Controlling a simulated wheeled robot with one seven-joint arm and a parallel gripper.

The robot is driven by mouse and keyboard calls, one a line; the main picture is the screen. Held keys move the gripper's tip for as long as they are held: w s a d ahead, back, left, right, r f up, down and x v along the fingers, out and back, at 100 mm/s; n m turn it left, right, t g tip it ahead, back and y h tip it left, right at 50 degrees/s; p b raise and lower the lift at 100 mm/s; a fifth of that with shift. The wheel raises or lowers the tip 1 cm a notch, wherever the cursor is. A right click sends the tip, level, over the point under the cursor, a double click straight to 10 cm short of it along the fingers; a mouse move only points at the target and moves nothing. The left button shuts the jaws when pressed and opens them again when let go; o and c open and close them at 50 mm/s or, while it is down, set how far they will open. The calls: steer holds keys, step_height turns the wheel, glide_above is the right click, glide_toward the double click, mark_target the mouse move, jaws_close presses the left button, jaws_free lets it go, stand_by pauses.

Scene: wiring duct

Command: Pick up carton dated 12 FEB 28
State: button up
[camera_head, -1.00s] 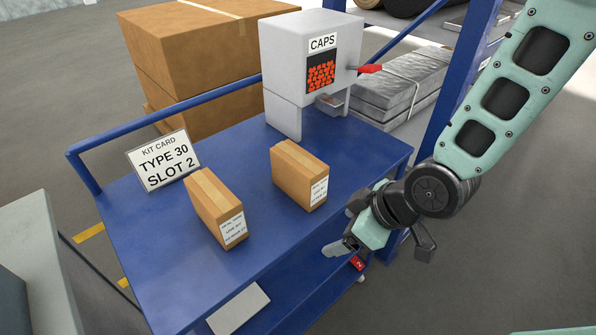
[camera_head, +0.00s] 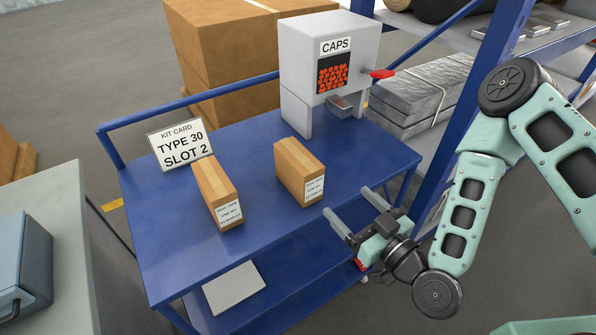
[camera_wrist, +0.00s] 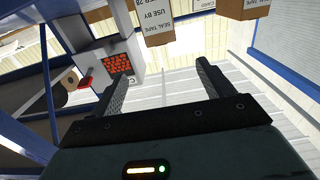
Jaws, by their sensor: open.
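Two brown cartons stand upright on the blue cart top. The right carton (camera_head: 291,170) is nearer the dispenser; the left carton (camera_head: 213,187) stands by the kit card. Both have white labels, too small to read in the head view. The other carton (camera_wrist: 238,12) is partly cut off. My gripper (camera_head: 349,201) is open and empty at the cart's right front edge, fingers toward the right carton, apart from it.
A grey CAPS dispenser (camera_head: 300,65) with a red lever stands at the cart's back right. A blue rail (camera_head: 200,102) runs along the back. A blue rack post (camera_head: 470,110) stands right. The cart top's front is clear.

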steer(key=b, duration=1.1)
glide_toward(304, 160)
steer(key=shift+f+p+x, duration=0.15)
steer(key=shift+p+x, duration=0.9)
steer(key=shift+x, duration=1.45)
steer(key=shift+f+p+x, duration=0.1)
steer(key=shift+p+x, duration=0.95)
steer(key=shift+x, duration=1.5)
steer(key=c, duration=1.3)
steer(key=shift+c, duration=1.1)
steer(key=shift+r, duration=0.15)
